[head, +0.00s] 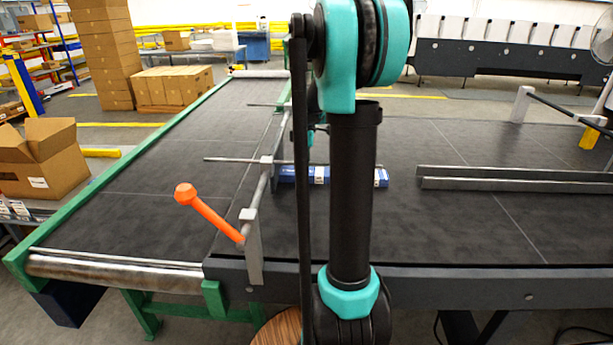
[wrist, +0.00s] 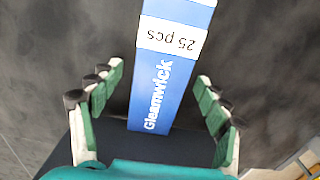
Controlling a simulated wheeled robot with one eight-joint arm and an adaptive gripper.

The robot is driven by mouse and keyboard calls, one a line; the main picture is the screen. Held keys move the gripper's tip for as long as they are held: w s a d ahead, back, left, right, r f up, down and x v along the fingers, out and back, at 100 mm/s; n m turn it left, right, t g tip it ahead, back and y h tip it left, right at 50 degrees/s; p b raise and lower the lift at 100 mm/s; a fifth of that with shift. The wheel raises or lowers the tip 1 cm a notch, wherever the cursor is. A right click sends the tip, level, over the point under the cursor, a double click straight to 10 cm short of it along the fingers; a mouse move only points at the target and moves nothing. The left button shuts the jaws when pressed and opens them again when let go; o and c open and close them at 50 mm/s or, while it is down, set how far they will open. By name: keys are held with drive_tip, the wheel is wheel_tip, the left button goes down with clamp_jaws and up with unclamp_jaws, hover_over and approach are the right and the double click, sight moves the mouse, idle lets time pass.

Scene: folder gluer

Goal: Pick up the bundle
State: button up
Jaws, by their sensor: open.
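The bundle (head: 300,175) is a flat blue pack with a white band, lying on the dark belt in the head view, partly hidden behind my arm. In the wrist view the bundle (wrist: 165,90) runs up the middle, with "Gleamwick" on its blue face and "25 pcs" on its white band. My gripper (wrist: 158,85) is open, with one green-padded finger on each side of the bundle. A gap shows between each finger and the bundle. In the head view my gripper is mostly hidden behind my arm.
A metal bracket with an orange handle (head: 208,212) stands left of the bundle, with a thin rod (head: 225,160) crossing near it. Metal rails (head: 510,180) lie on the belt at right. An open carton (head: 40,160) stands at far left. Belt around the bundle is mostly clear.

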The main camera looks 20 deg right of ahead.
drive_tip(key=shift+f, duration=0.2)
drive_tip(key=c, duration=1.4)
drive_tip(key=shift+o, duration=0.2)
